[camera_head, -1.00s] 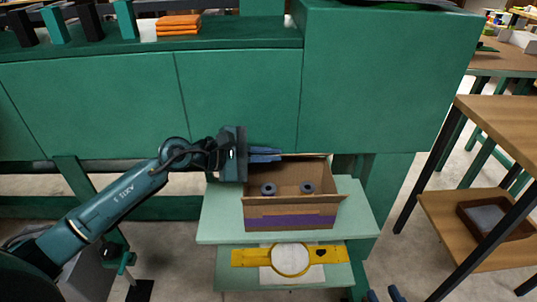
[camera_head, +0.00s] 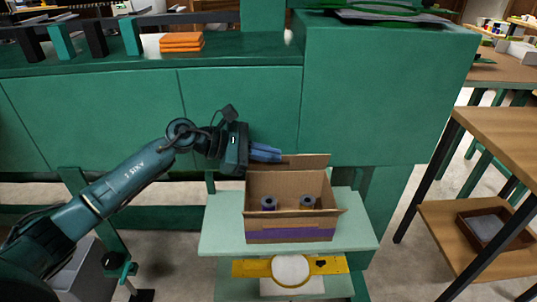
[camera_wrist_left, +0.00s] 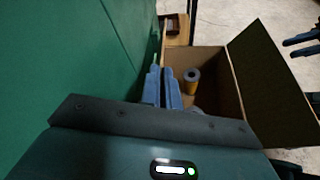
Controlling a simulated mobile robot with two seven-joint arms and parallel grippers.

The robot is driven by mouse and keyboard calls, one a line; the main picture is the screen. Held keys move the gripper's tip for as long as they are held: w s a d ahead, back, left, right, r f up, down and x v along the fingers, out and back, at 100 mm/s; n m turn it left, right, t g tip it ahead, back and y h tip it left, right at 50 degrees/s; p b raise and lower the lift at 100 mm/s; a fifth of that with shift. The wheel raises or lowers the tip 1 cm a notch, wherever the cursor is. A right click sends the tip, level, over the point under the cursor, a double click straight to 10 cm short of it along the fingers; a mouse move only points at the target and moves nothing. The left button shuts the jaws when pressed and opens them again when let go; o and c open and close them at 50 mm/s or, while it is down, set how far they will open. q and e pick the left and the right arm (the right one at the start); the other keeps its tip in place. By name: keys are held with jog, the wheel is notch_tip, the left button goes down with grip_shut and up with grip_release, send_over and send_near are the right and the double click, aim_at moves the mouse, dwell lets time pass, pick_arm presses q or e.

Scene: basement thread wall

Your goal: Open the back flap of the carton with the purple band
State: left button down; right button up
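The carton with the purple band (camera_head: 290,236) stands on a pale green shelf, its top open. Its back flap (camera_head: 307,160) stands up above the rear edge. My left gripper (camera_head: 266,153) is at the left end of this flap, its blue fingers close together and pointing right. In the left wrist view the fingers (camera_wrist_left: 162,88) lie along the carton's back side; I cannot see flap held between them. A wide brown flap (camera_wrist_left: 270,85) leans outward on the opposite side. My right gripper (camera_wrist_left: 302,40) shows only at the right edge there, its fingers apart.
The green cabinet (camera_head: 237,112) rises close behind the carton and left gripper. A yellow piece (camera_head: 250,267) lies on the lower shelf (camera_head: 232,288). A wooden table (camera_head: 500,125) stands right.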

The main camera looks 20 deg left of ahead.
pick_arm(q)
jog(key=c, duration=1.6)
grip_release()
jog(key=shift+c, duration=0.2)
jog(key=v, duration=1.3)
